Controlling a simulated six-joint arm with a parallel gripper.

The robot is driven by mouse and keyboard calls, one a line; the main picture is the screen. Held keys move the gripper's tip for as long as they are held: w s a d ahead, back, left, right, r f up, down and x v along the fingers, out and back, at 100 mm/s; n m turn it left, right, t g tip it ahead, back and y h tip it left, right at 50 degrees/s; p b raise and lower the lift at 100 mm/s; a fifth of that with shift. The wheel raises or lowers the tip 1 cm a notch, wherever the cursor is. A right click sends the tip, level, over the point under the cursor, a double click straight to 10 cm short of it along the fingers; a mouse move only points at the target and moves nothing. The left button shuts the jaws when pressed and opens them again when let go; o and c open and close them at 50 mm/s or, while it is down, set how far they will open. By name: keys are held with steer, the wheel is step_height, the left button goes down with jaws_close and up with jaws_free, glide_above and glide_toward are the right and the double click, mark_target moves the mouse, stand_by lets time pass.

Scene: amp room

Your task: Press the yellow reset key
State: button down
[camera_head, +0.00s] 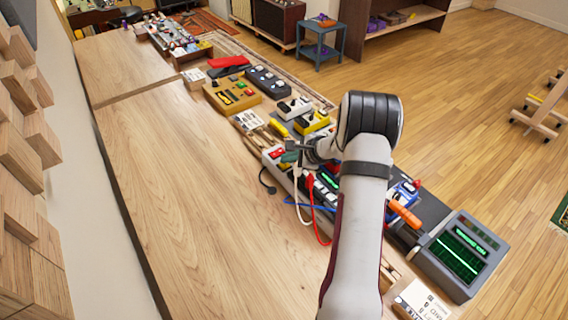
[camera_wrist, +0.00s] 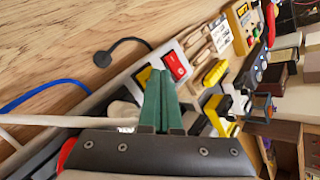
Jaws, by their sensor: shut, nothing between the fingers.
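In the wrist view, a small yellow key (camera_wrist: 143,76) sits on a pale power strip, right beside a red rocker switch (camera_wrist: 175,66). I take it to be the reset key; I can read no label on it. My gripper (camera_wrist: 160,73) has its green fingers together and empty. The fingertips overlap the key's right side, and I cannot tell whether they touch it. In the head view, my gripper (camera_head: 289,157) is over the strip's far end, near the red switch (camera_head: 276,153). The yellow key is hidden there.
Cables run off the strip, with a black plug (camera_wrist: 103,58) on the bench. Yellow pedals (camera_head: 313,121) and a yellow box (camera_head: 232,94) stand beyond. A scope (camera_head: 458,255) with a green screen stands at the lower right. The bench top (camera_head: 190,190) to the left is clear.

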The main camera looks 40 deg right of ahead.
mark_target(288, 165)
steer(key=shift+f, duration=0.45)
stand_by(0.3)
steer(key=shift+r, duration=0.95)
steer(key=shift+r, duration=2.5)
